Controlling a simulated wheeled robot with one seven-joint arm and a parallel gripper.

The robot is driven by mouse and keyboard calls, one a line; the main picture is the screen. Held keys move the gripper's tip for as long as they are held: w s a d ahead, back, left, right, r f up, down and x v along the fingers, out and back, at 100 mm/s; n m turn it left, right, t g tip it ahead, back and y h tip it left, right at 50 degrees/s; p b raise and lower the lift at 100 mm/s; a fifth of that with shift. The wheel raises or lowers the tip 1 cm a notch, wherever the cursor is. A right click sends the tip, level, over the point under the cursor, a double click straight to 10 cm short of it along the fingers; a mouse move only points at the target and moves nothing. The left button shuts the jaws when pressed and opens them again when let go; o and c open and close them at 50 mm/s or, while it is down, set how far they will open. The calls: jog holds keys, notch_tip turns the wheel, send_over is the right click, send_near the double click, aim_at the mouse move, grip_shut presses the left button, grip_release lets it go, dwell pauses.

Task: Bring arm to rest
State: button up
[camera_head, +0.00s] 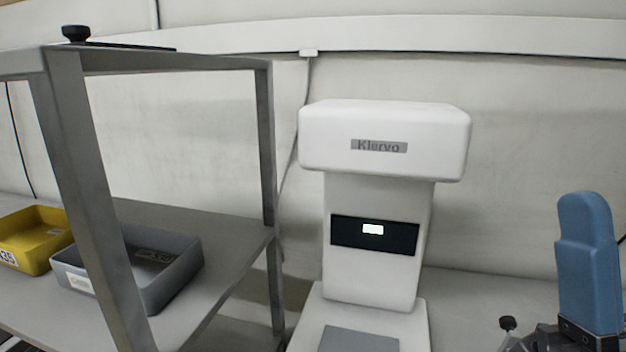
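My gripper and arm cannot be made out in the head view, the only view given. The grey metal rack (88,190) stands at the left, with a shelf (225,232) that carries a yellow bin (42,262) and a grey bin (178,278). The yellow bin is cut off by the left edge. The grey bin has a dark inside and is partly hidden by the rack's front post.
A white machine marked Klervo (385,140) stands in the middle, with a dark panel and a grey plate at its base. A blue upright part (588,265) on a dark mechanism is at the lower right, partly cut off. A pale wall (520,130) closes the back.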

jog(key=s+f+m+g+h, duration=0.35)
jog(key=f+m+h, duration=0.2)
jog(key=f, duration=0.35)
jog(key=s+f+m+g+h, duration=0.35)
jog(key=f+h, duration=0.25)
jog(key=f, duration=0.3)
jog(key=s+d+f+n+g+y, duration=0.1)
jog(key=s+d+f+g+y, duration=0.2)
jog(key=s+f+g, duration=0.5)
jog(key=s+f, duration=0.4)
jog(key=s, duration=0.2)
jog(key=shift+f, duration=0.25)
